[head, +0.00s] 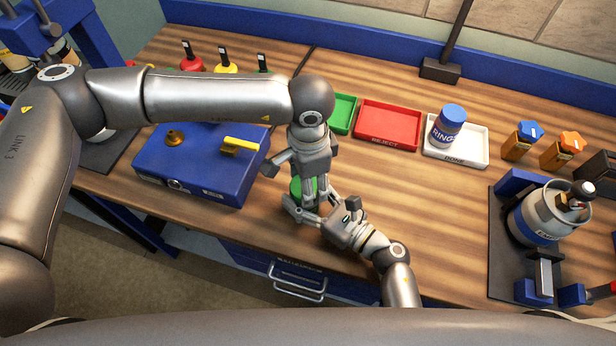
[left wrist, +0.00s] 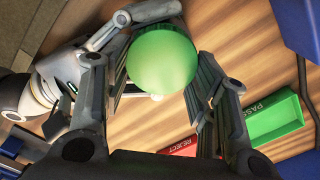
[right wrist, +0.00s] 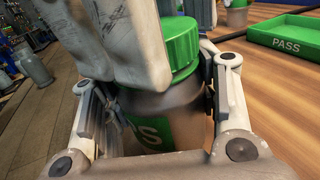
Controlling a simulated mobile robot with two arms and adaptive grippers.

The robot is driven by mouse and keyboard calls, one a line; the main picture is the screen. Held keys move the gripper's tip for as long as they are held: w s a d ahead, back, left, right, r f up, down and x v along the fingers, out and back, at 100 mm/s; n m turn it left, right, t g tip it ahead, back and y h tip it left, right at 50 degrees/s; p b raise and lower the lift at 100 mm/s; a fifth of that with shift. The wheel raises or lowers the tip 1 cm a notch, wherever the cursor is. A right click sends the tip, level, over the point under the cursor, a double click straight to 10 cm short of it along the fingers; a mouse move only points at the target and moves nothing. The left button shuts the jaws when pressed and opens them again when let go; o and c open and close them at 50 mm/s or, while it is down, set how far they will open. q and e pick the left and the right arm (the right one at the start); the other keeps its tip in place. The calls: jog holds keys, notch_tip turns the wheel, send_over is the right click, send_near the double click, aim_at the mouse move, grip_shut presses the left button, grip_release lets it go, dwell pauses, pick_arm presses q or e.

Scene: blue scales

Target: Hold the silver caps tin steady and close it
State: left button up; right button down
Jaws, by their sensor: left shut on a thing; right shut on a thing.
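The caps tin (right wrist: 165,110) stands upright near the bench's front edge, with a silver-grey body and a partly hidden green label. Its green lid (right wrist: 182,45) sits on top, looking level; the lid fills the middle of the left wrist view (left wrist: 163,60). My left gripper (head: 307,188) reaches down from above, its fingers on either side of the lid, shut on it. My right gripper (head: 303,205) comes in low from the right and is shut around the tin's body. In the head view the two grippers hide most of the tin. Whether the lid is fully seated is unclear.
A blue box (head: 200,165) with a yellow handle stands left of the tin. Behind are a green PASS tray (head: 343,112), a red REJECT tray (head: 388,142) and a white DONE tray (head: 470,152) holding a blue RINGS tin (head: 447,127).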

dwell(0.3)
pick_arm(q)
jog(key=o, duration=0.8)
jog(key=shift+c, duration=0.2)
jog(key=shift+r, duration=2.25)
